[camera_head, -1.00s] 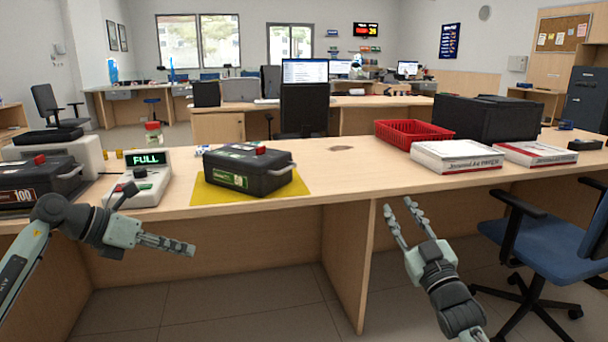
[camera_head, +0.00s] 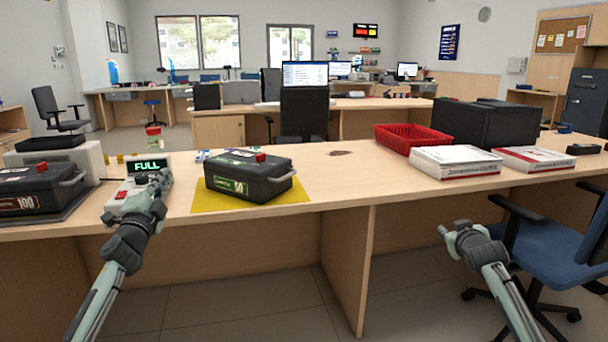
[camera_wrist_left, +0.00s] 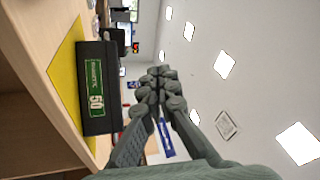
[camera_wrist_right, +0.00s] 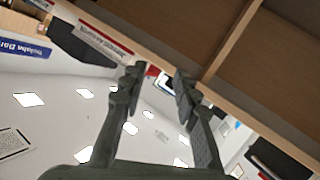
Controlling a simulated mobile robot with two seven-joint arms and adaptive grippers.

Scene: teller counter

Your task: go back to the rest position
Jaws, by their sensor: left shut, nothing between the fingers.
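My left gripper (camera_head: 162,180) is in front of the device with the FULL display (camera_head: 148,166) and hides part of it. Its fingers meet with nothing between them in the left wrist view (camera_wrist_left: 160,82). My right gripper (camera_head: 452,230) is in front of the counter's near edge at the right, beside the blue chair. In the right wrist view its fingers (camera_wrist_right: 156,78) stand apart, open and empty. Neither gripper holds anything.
A black cash box (camera_head: 248,178) sits on a yellow mat (camera_head: 295,196) on the counter (camera_head: 350,190). Another cash box (camera_head: 40,186) stands at far left. A red basket (camera_head: 410,136), paper packs (camera_head: 455,164) and a blue chair (camera_head: 560,235) are at the right. The counter's middle is clear.

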